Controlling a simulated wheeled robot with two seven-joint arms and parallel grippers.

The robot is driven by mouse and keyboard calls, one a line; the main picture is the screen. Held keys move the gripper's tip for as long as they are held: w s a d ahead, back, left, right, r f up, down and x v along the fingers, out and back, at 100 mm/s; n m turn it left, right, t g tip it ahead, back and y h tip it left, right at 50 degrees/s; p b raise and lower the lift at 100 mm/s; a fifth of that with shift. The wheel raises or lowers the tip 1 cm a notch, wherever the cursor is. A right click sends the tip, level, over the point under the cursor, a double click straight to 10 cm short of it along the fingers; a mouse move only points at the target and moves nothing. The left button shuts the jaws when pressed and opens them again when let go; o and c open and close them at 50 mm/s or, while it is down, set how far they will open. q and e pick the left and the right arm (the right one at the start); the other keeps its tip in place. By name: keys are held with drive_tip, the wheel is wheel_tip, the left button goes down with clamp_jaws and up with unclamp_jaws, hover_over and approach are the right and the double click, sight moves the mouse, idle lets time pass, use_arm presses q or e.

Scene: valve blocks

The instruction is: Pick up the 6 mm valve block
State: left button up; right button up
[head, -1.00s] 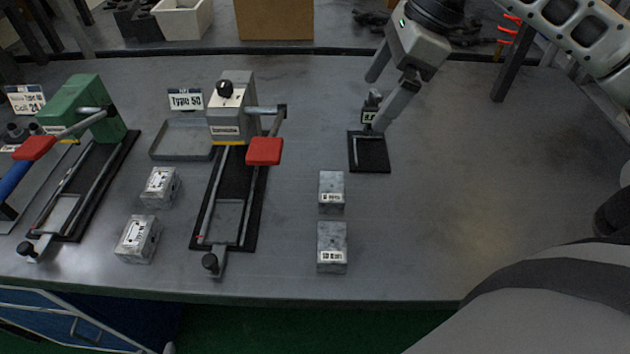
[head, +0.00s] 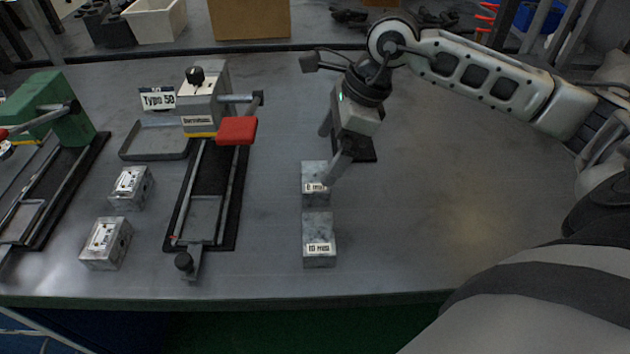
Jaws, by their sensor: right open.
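A small grey metal block (head: 315,175) sits on the bench in the middle of the head view. Its white label seems to read 6 mm, but the digit is not sharp. A second grey block (head: 319,230), labelled 10 mm, sits just in front of it. My right gripper (head: 327,158) is open and empty, with its fingers pointing down at the back of the upper block. One finger overlaps that block's right side in the picture; I cannot tell whether they touch. My left gripper is not in view.
A grey fixture with a red handle (head: 237,131) stands left of the blocks, beside a Type 50 sign (head: 158,99) and a shallow tray (head: 156,141). Two more labelled blocks (head: 131,188) (head: 106,243) lie further left. The bench on the right is clear.

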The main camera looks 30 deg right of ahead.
sight(314, 176)
drive_tip(key=shift+w+a+f, duration=0.1)
drive_tip(key=shift+a+f, duration=0.1)
drive_tip(key=shift+f, duration=0.35)
drive_tip(key=x, duration=0.5)
drive_tip(key=shift+d+f+p, duration=0.1)
drive_tip(key=shift+d+p, duration=0.15)
drive_tip(key=shift+p, duration=0.1)
drive_tip(key=c, duration=1.3)
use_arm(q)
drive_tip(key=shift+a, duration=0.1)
use_arm(e)
drive_tip(key=shift+c, duration=0.2)
